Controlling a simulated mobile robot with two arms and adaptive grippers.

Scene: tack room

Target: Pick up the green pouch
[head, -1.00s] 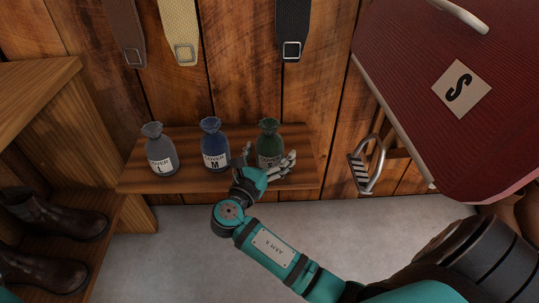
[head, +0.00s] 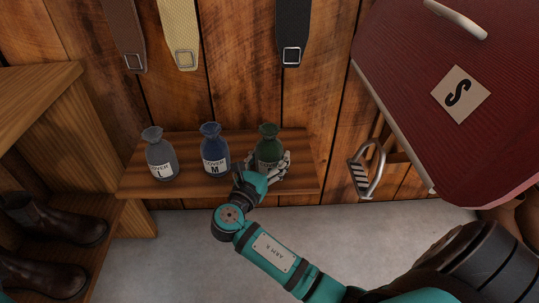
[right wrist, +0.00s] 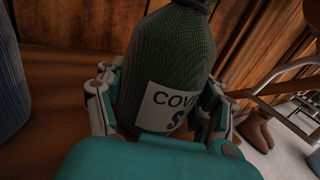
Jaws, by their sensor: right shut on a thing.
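The green pouch (head: 268,140) stands upright at the right end of a wooden wall shelf, its tied neck on top. In the right wrist view the green pouch (right wrist: 172,55) fills the middle and shows a white label with "COVE" and "S". My right gripper (head: 270,170) is shut on the pouch, with a finger on each side of it. The fingers also show in the right wrist view (right wrist: 165,115). The pouch appears to rest on the shelf still; its base is hidden behind the gripper. My left gripper is not in view.
A blue pouch (head: 213,142) marked M and a grey pouch (head: 158,160) marked L stand left on the shelf (head: 190,182). Straps (head: 293,30) hang above. A stirrup (head: 367,168) and a red box (head: 425,80) marked S are at right. Boots (head: 50,218) stand lower left.

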